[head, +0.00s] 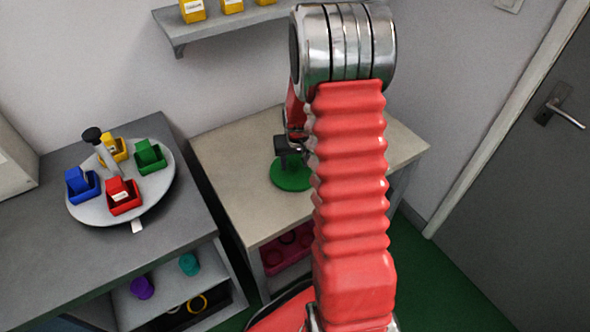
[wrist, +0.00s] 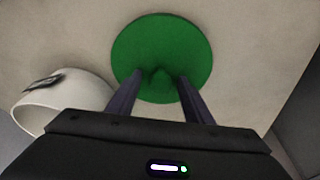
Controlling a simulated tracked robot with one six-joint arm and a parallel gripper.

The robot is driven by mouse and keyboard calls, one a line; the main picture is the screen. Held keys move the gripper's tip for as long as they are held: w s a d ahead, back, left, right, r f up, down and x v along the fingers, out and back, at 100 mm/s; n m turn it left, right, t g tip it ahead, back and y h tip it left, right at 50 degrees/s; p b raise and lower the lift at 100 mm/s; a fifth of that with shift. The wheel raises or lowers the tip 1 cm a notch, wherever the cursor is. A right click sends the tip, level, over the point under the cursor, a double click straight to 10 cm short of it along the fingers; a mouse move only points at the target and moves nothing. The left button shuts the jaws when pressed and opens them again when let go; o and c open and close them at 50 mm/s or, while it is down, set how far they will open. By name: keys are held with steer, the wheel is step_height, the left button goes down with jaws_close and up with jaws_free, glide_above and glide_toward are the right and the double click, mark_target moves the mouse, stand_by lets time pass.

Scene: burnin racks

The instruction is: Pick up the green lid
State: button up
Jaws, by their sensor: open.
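The green lid (head: 290,177) is a round disc lying flat on the beige table (head: 235,165), partly hidden by my red arm in the head view. I cannot tell how far the fingertips are above the lid.
A white rounded object (wrist: 75,90) stands left of the lid. A grey turntable (head: 82,212) with several coloured bins stands on the dark cabinet (head: 30,255) at left. A wall shelf (head: 225,22) is above the table. A grey door (head: 540,190) is at right.

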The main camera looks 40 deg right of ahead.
steer(key=shift+f, duration=0.1)
stand_by(0.5)
steer(key=c, duration=1.1)
